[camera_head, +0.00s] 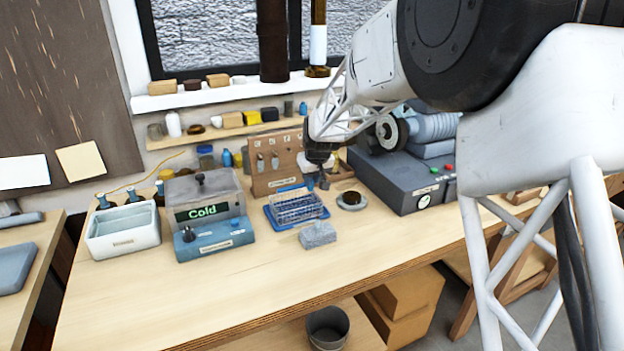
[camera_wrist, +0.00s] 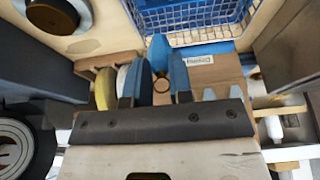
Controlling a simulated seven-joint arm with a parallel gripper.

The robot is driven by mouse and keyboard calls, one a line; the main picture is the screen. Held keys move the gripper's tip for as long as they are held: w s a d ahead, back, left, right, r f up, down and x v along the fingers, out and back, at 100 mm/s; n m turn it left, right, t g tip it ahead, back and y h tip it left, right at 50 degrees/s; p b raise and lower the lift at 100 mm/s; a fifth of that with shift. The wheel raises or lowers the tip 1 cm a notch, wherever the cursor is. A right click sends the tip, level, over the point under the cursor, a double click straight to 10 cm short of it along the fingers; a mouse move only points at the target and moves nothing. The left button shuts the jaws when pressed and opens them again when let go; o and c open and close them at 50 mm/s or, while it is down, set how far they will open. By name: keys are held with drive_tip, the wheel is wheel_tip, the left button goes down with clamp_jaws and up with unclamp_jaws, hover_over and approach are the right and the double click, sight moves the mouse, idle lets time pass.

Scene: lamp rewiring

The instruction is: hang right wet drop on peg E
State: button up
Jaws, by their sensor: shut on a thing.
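In the head view my gripper (camera_head: 318,182) is low in front of the right part of the wooden peg board (camera_head: 287,168). The wrist view shows its two blue fingers (camera_wrist: 160,78) shut around a small piece, which I take as the wet drop (camera_wrist: 160,50); it looks blue and tapered. The fingers and wrist hide much of it. Two pale drops (camera_head: 268,162) appear to hang on the left part of the board. Peg letters are too small to read, and peg E cannot be told apart. I cannot see the held drop touching a peg.
The blue wire rack (camera_head: 297,207) stands in front of the board, and shows in the wrist view (camera_wrist: 200,18). A round dish (camera_head: 352,200) and a grey machine (camera_head: 405,180) are to the right. A grey block (camera_head: 318,235) lies in front.

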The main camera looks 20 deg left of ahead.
sight(289, 150)
drive_tip(key=shift+a+r, duration=0.1)
drive_tip(key=shift+t+y, duration=0.5)
drive_tip(key=w+a+r, duration=0.1)
drive_tip(key=a+r, duration=0.2)
drive_tip(key=w+a+r, duration=0.1)
drive_tip(key=a, duration=0.1)
drive_tip(key=shift+w+a+r, duration=0.15)
drive_tip(key=shift+w+a, duration=0.05)
drive_tip(key=shift+w, duration=0.1)
drive_tip(key=shift+w+a, duration=0.3)
drive_tip(key=shift+w+a+f, duration=0.2)
drive_tip(key=shift+w+a, duration=0.55)
drive_tip(key=shift+w+a+f, duration=0.25)
drive_tip(key=shift+w+a, duration=0.5)
drive_tip(key=shift+w+a+f, duration=0.2)
drive_tip(key=shift+w+a, duration=0.55)
drive_tip(key=shift+w+a, duration=0.15)
drive_tip(key=shift+a, duration=0.05)
drive_tip(key=o, duration=0.5)
drive_tip(key=shift+o, duration=0.2)
drive_tip(key=shift+r, duration=0.1)
